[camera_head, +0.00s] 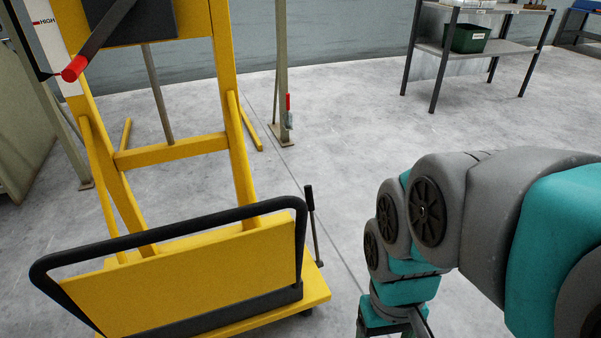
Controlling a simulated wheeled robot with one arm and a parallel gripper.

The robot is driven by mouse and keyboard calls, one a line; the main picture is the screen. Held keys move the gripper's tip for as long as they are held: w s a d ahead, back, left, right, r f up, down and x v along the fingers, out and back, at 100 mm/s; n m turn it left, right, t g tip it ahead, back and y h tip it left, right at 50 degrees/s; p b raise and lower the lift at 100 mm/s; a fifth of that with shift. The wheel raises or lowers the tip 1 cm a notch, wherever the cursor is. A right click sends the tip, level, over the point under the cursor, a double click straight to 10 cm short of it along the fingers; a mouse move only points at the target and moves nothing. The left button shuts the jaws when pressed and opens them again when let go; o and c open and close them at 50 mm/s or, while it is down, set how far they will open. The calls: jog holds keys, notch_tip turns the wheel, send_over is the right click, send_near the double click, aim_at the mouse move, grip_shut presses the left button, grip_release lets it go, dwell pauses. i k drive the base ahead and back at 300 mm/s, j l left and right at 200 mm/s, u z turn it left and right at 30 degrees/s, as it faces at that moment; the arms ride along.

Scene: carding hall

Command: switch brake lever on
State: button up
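A thin upright lever (314,228) with a black grip stands at the right side of the yellow cart's base (316,290), beside the black tubular frame. It looks like the brake lever, though no label on it can be read. It leans slightly and nothing touches it. My gripper (392,333) is at the bottom edge, to the right of and nearer than the lever, clear of it. Its fingertips are cut off by the picture's edge, so its opening does not show.
A black bar with a red end (74,69) is on the cart's upper left, by a "HIGH" label. A post (282,70) with a small red-handled part (288,105) stands behind. A grey shelf table (480,50) holds a green bin (467,38). The floor between is clear.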

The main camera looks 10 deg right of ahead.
aim_at(308, 189)
jog(key=i+j+z, duration=0.1)
jog(key=i+z, duration=0.15)
jog(key=i, duration=0.75)
